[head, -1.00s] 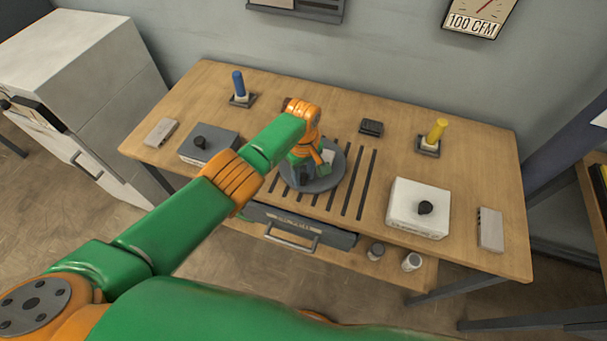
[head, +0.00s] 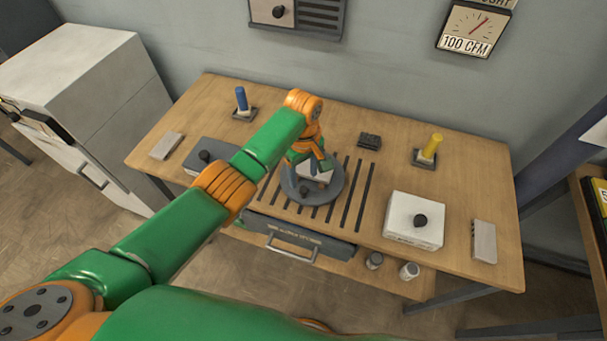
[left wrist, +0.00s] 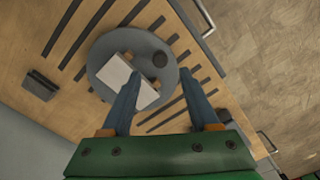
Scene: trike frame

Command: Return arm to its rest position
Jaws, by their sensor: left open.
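My left arm (head: 180,228) reaches from the lower left over the workbench. Its left gripper (head: 318,166) is over the round grey plate (head: 331,190), fingers pointing down. In the left wrist view the left gripper (left wrist: 160,80) is open, with nothing between its fingertips. A pale block (head: 314,173) sits on the plate; it also shows in the left wrist view (left wrist: 118,73), partly behind one finger. A dark round knob (left wrist: 160,58) is beside it on the plate. My right gripper is not in view.
The bench (head: 370,250) also holds a blue post (head: 241,99), a yellow post (head: 432,146), a white box with black knob (head: 402,225), a grey box (head: 200,172) and a small dark block (head: 370,141). A drawer handle (head: 292,247) juts from the front. A white cabinet (head: 85,80) stands left.

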